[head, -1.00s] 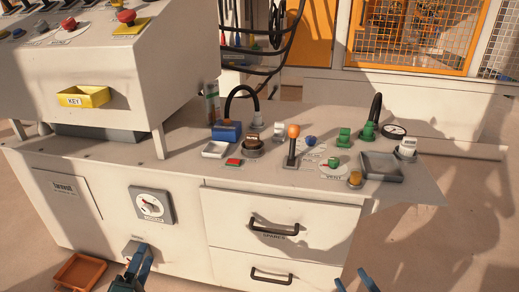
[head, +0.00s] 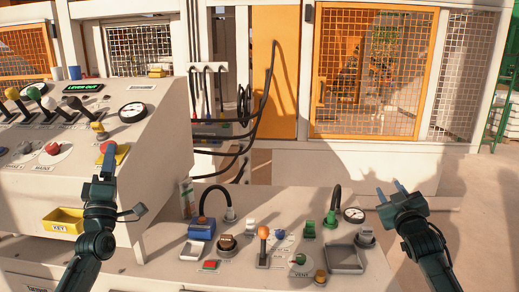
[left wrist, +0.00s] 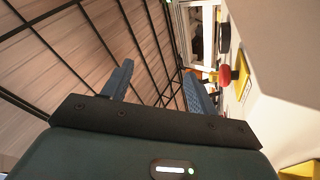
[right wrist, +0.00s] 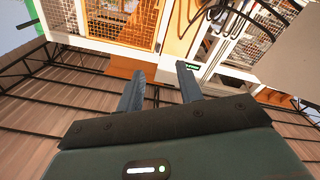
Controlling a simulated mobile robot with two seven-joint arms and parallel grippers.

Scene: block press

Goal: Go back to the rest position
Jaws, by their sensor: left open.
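My left gripper (head: 107,160) is raised in front of the sloped console at the left, fingers pointing up. In the head view its fingertips overlap a red button on a yellow base (head: 123,154). The left wrist view shows its two blue fingers (left wrist: 155,85) apart with nothing between them, and a red button (left wrist: 225,76) to their right. My right gripper (head: 389,190) is raised at the right, over the far right end of the low bench. Its fingers are spread and empty, as the right wrist view (right wrist: 160,85) also shows.
The low bench (head: 150,240) carries an orange-knobbed lever (head: 264,232), a blue block (head: 202,229), a grey tray (head: 345,258) and a gauge (head: 354,214). A yellow KEY bin (head: 64,220) is on the console front. An orange mesh door (head: 370,75) stands behind; floor is clear at right.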

